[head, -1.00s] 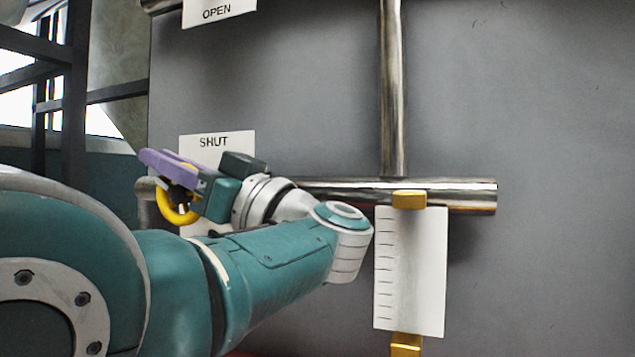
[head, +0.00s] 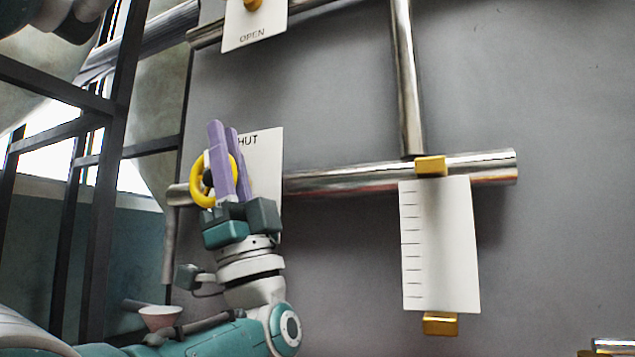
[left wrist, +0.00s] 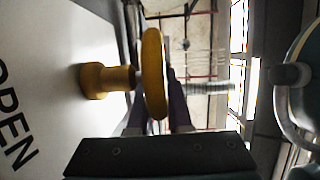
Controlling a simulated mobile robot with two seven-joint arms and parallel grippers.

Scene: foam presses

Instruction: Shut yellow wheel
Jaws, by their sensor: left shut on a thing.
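The yellow wheel (head: 196,195) stands in front of the lower white plate (head: 265,165), whose SHUT label is partly covered by my gripper. My left gripper (head: 224,130) points up, with its purple fingers across the wheel's rim. In the left wrist view the wheel (left wrist: 154,75) is seen nearly edge-on, between the two purple fingers. Its yellow hub base (left wrist: 100,80) meets the white plate (left wrist: 45,80), where the word OPEN shows sideways. The left gripper is shut on the wheel. My right gripper is out of view.
A shiny horizontal pipe (head: 345,178) runs right from behind the plate and meets a vertical pipe (head: 405,80). A white gauge card (head: 445,245) hangs below. Another plate (head: 255,25) marked OPEN is above. Dark frame bars (head: 105,180) stand at left.

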